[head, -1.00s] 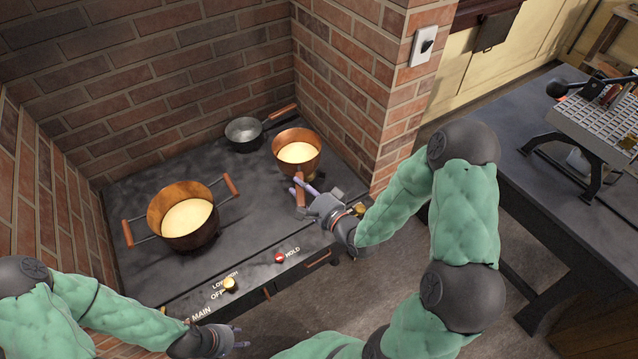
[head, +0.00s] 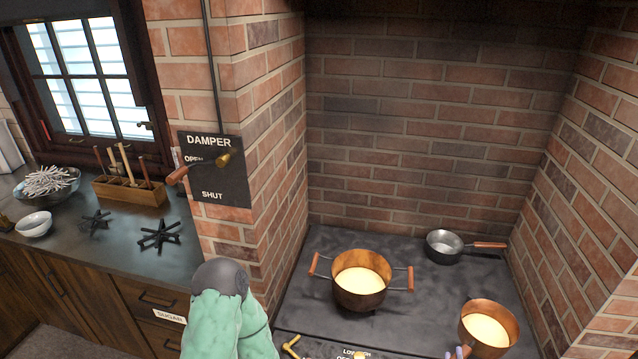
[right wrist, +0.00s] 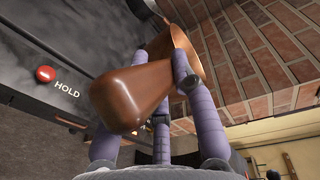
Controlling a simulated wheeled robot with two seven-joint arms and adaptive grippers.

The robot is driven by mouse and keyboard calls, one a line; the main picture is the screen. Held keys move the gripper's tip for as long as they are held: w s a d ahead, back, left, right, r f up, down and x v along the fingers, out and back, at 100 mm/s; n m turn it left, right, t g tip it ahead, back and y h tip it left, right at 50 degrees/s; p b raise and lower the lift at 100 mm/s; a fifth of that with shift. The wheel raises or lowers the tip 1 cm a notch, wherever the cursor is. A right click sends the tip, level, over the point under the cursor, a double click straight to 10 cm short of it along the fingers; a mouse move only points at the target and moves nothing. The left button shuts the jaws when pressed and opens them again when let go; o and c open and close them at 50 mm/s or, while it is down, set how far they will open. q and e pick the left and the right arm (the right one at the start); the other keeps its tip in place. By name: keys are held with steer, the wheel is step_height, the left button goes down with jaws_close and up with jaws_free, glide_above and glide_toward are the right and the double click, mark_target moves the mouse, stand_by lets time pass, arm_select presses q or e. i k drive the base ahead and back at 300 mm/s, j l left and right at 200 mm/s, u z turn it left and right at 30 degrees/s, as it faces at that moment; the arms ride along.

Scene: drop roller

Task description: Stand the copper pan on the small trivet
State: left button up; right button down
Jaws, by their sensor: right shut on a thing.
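The copper pan (head: 488,328), full of a pale cream liquid, is at the lower right of the head view, at the right of the dark stove top. I cannot tell whether it touches the stove. My right gripper (head: 461,352) is shut on its brown handle (right wrist: 130,95), which fills the middle of the right wrist view; part of the copper body (right wrist: 183,42) shows beyond. The small trivet (head: 97,222), a black star shape, lies empty on the left counter, left of a larger one (head: 160,234). My left gripper is outside the head view.
A two-handled copper pot (head: 361,286) with cream liquid and a grey saucepan (head: 444,247) stand on the stove. A brick pier (head: 265,150) with a damper lever (head: 200,168) separates stove and counter.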

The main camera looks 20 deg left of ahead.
mark_target(93, 229)
steer(key=k+u, duration=0.3)
steer(key=k+j+u, duration=0.35)
steer(key=k, duration=0.2)
steer(key=j+u, duration=0.15)
steer(key=u, duration=0.25)
steer(key=i+j+u, duration=0.15)
steer(key=u, duration=0.25)
steer(key=i+j+u, duration=0.1)
steer(key=u, duration=0.35)
steer(key=i+j, duration=0.5)
steer(key=i, duration=0.2)
steer(key=i+j, duration=0.5)
steer(key=i, duration=0.2)
